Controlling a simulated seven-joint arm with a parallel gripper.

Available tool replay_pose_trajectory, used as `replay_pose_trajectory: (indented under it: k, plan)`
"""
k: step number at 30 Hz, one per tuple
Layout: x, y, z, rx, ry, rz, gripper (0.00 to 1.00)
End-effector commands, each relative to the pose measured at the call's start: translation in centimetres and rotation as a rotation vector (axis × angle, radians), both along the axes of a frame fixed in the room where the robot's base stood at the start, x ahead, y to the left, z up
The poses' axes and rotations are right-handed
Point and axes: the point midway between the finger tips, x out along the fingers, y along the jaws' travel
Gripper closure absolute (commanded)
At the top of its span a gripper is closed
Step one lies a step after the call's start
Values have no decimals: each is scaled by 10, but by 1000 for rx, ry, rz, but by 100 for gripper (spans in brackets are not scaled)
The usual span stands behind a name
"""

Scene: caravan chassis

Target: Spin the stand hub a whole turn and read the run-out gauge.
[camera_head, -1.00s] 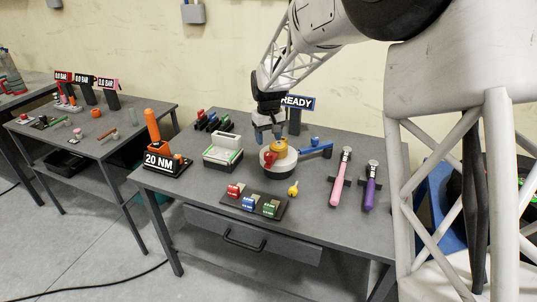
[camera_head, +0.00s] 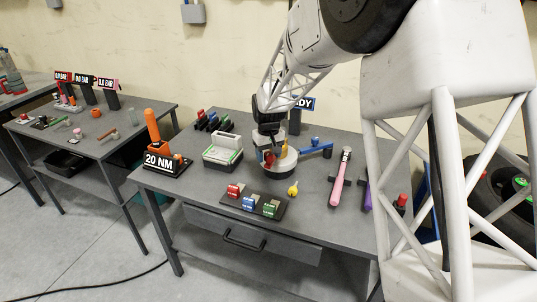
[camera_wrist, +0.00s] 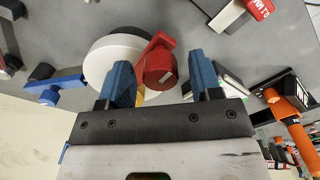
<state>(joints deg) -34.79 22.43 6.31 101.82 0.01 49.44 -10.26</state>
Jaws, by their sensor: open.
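The stand (camera_head: 281,170) is a pale round disc on a dark base, with a blue arm (camera_head: 316,150) reaching out to the right. A red lug (camera_head: 269,159) and an orange piece (camera_head: 284,148) stand on its top. In the wrist view the pale disc (camera_wrist: 100,62) is at upper left and the red lug (camera_wrist: 157,61) shows between my fingertips. My gripper (camera_wrist: 162,80) is open, its blue fingers apart on either side of the lug's near end. I cannot tell whether they touch it. In the head view my gripper (camera_head: 268,145) is low over the stand's left part. The READY sign (camera_head: 303,103) is partly hidden.
A grey-green box (camera_head: 222,152) and an orange tool on a 20 NM base (camera_head: 165,160) stand left. A tray (camera_head: 232,203) of coloured blocks and a yellow knob (camera_head: 293,189) lie in front. Pink (camera_head: 340,180) and purple (camera_head: 366,195) handled tools lie right.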

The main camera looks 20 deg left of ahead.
Motion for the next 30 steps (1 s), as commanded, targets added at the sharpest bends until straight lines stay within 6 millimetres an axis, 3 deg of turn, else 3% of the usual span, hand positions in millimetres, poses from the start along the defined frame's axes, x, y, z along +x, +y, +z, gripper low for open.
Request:
replay_pose_trajectory:
  k: [2, 14, 30]
  plan:
    - [0, 0, 0, 0, 0, 0, 42]
    - [0, 0, 0, 0, 0, 0, 100]
    - [1, 10, 0, 1, -1, -87, 100]
